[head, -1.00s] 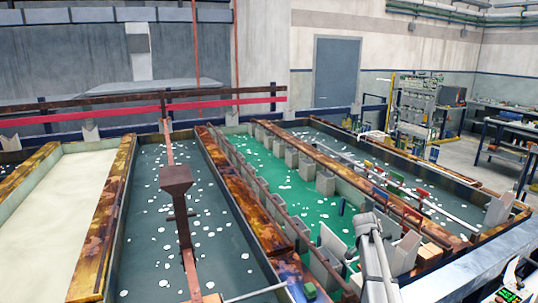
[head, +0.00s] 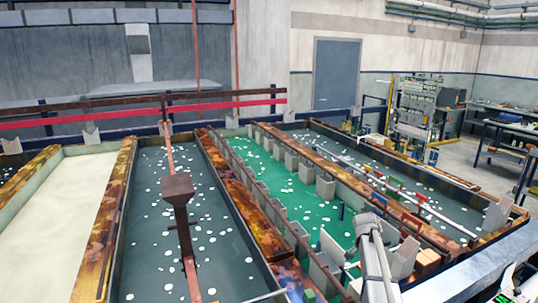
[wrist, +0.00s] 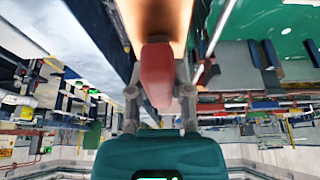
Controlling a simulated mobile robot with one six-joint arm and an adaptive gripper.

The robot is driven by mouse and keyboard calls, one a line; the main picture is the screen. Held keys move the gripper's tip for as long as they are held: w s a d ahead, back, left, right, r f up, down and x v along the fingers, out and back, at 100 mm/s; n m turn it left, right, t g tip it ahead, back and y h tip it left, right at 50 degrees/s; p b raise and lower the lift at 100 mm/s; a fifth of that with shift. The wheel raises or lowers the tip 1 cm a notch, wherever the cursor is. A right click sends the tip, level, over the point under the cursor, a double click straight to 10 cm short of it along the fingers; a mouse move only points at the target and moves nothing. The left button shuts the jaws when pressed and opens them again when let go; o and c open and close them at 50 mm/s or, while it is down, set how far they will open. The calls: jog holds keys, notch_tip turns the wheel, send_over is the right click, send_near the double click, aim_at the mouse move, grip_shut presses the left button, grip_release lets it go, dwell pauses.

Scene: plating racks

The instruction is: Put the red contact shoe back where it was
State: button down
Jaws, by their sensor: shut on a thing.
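My gripper (wrist: 158,88) is shut on the red contact shoe (wrist: 157,70) in the wrist view. The shoe points away from the palm, with a finger on each side. Its far end is in front of a bright copper-orange surface (wrist: 160,18), and I cannot tell whether they touch. In the head view part of my arm stands at the lower middle, over the near end of the green tank (head: 290,185). The gripper and the held shoe cannot be made out there.
Small coloured blocks, a green one (head: 391,183) among them, sit along the rail right of the green tank. An orange block (head: 428,257) lies at the near right. A grey tank (head: 160,245) and a cream tank (head: 50,220) lie left. Open floor shows at the far right.

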jog(key=shift+f+b, duration=2.65)
jog(key=shift+f, duration=0.2)
jog(key=shift+r, duration=0.15)
